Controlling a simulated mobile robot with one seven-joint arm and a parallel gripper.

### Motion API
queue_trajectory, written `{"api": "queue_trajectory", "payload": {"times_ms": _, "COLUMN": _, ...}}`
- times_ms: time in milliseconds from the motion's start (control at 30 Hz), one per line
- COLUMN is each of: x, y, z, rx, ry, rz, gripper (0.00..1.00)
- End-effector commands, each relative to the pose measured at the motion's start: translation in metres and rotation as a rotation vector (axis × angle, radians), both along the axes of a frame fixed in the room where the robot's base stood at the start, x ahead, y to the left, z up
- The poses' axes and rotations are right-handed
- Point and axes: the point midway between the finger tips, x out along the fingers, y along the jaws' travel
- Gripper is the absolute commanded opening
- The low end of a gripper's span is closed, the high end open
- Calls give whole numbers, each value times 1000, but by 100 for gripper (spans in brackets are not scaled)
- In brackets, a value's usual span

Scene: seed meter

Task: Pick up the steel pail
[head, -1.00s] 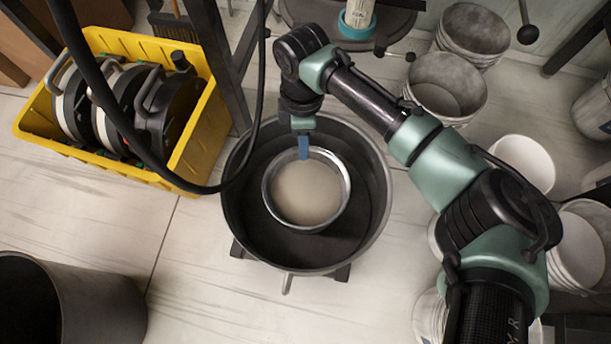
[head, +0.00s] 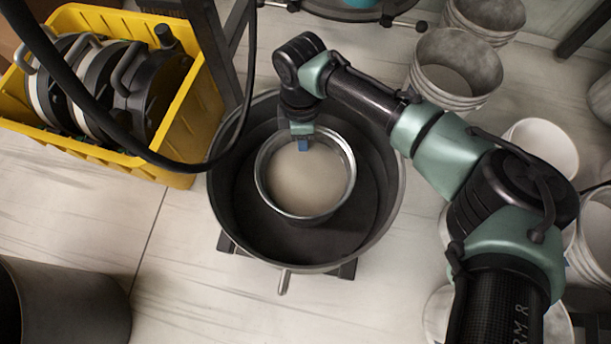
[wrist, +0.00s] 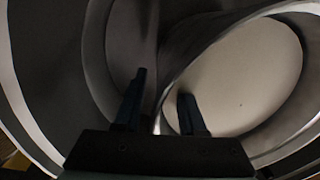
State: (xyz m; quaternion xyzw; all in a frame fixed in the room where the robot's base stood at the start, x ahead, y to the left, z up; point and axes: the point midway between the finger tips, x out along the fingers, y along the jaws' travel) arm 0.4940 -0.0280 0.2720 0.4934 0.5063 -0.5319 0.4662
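The steel pail (head: 348,190) is a round metal vessel with a bright rim and a pale, fine-looking filling. It stands inside a wide dark tub (head: 226,190). My gripper (head: 303,146) points down at the pail's far rim in the head view. In the wrist view, the two dark fingers of my gripper (wrist: 163,84) are apart, with the pail's wall (wrist: 185,65) running between them. One finger is on the filling side and one on the outer side. Gaps show between fingers and wall. The fingertips are partly hidden in the head view.
A yellow crate (head: 200,125) with several dark round, handled items stands at the left. A black hose (head: 110,125) crosses in front of it. A dark drum (head: 80,300) is at lower left. Several pale buckets (head: 455,75) stand at the right. Bare floor lies left of the tub.

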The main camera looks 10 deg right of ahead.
Motion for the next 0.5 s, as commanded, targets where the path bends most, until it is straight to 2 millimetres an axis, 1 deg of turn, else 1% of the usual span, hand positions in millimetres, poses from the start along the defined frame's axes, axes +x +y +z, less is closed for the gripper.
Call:
{"api": "queue_trajectory", "payload": {"times_ms": 33, "x": 0, "y": 0, "z": -7, "rx": -1, "ry": -1, "rz": 1, "gripper": 40}}
{"api": "queue_trajectory", "payload": {"times_ms": 300, "x": 0, "y": 0, "z": -6, "rx": 0, "ry": -1, "rz": 1, "gripper": 40}}
{"api": "queue_trajectory", "payload": {"times_ms": 467, "x": 0, "y": 0, "z": -6, "rx": 0, "ry": -1, "rz": 1, "gripper": 11}}
{"api": "queue_trajectory", "payload": {"times_ms": 500, "x": 0, "y": 0, "z": -6, "rx": 0, "ry": -1, "rz": 1, "gripper": 4}}
